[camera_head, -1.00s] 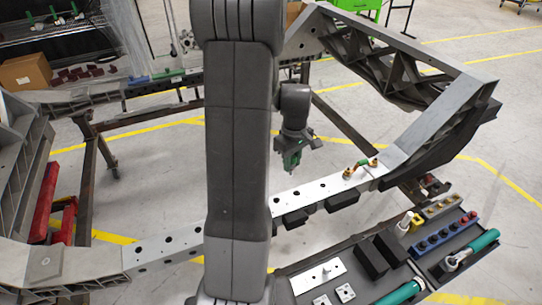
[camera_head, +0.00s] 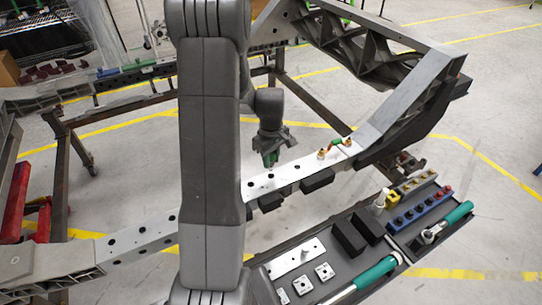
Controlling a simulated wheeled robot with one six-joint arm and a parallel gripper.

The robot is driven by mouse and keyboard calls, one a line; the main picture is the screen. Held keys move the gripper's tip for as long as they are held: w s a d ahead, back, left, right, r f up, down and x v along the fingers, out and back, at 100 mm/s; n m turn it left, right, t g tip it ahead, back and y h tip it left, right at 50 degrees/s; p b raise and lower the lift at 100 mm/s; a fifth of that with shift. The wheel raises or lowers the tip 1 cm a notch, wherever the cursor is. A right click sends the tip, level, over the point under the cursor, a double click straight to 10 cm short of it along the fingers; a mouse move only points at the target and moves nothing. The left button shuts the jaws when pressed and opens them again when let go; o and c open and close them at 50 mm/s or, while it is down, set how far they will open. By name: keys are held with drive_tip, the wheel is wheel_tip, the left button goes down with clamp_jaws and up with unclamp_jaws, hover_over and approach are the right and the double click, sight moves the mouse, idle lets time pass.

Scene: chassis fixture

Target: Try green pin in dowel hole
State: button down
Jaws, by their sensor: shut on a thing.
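My gripper (camera_head: 270,156) hangs pointing down over the near chassis rail, shut on the green pin (camera_head: 270,160). Only a small green part of the pin shows below the jaws. The pale rail (camera_head: 312,173) has several dark round holes along its top. One hole (camera_head: 270,176) appears just below the pin in the picture. The pin looks close above the rail, but I cannot tell whether its tip touches or enters a hole. My arm hides part of the rail to the left.
Brass fittings with a green and red part (camera_head: 335,146) sit on the rail to the right. A dark tray (camera_head: 320,236) in front holds black blocks, a silver plate and a green-handled tool (camera_head: 375,272). A blue rack (camera_head: 420,208) stands at right.

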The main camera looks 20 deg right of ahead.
sight(271, 170)
drive_tip(key=shift+f, duration=0.65)
drive_tip(key=shift+f+b, duration=0.15)
drive_tip(key=shift+b, duration=0.3)
idle(0.5)
drive_tip(key=shift+f+b, duration=0.9)
drive_tip(key=shift+f, duration=0.25)
drive_tip(key=c, duration=1.1)
unclamp_jaws()
drive_tip(key=shift+r, duration=0.1)
wheel_tip(271, 170, up, 9)
drive_tip(key=p, duration=0.6)
